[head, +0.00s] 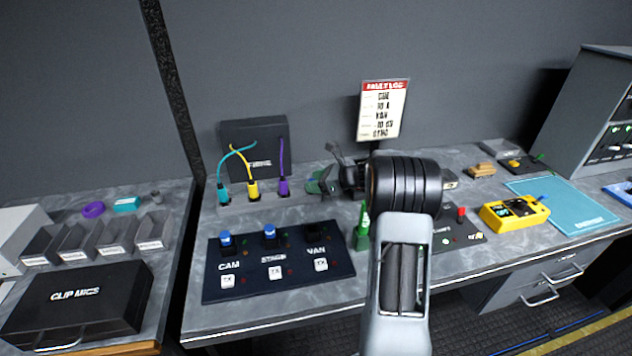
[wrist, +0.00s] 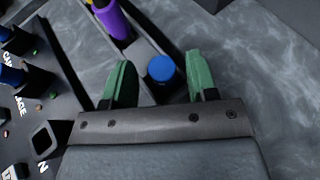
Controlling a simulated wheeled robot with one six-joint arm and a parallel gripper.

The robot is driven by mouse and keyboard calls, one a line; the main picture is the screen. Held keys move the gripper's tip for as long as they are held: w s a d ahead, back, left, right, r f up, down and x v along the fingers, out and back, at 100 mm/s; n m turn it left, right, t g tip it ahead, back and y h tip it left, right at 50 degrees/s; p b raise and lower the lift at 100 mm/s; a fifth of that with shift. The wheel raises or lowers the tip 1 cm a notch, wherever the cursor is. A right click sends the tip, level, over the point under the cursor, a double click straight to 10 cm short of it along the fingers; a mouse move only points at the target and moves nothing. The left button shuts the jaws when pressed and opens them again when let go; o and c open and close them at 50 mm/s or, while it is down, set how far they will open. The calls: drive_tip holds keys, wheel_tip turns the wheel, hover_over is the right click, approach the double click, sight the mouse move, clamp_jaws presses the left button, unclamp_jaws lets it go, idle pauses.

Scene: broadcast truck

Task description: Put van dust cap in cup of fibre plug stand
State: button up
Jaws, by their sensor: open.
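The fibre plug stand (head: 238,203) is a grey bar on the back of the counter, holding teal, yellow and purple plugs. A blue dust cap (wrist: 160,69) stands at the stand's end beyond the purple plug (wrist: 114,20), apparently in its cup; the cup's rim is largely hidden. My gripper (wrist: 161,80) is open, its green fingers on either side of the cap, with gaps between. In the head view my gripper (head: 321,184) hides the cap. The VAN socket (head: 317,243) on the black panel (head: 245,290) is uncapped; CAM and STAGE carry blue caps.
A green bottle-like tool (head: 362,230) stands right of the panel, close to my arm. A yellow meter (head: 513,212) and a teal mat (head: 565,205) lie farther right. A dark box (head: 256,140) stands behind the plugs. Bare counter lies beside the stand.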

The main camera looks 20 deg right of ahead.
drive_tip(key=shift+r, duration=0.1)
drive_tip(key=shift+s+d+r, duration=0.1)
drive_tip(key=shift+d+r, duration=0.05)
drive_tip(key=v, duration=1.1)
drive_tip(key=shift+s+d, duration=0.2)
drive_tip(key=shift+s, duration=0.1)
drive_tip(key=shift+a+r, duration=0.1)
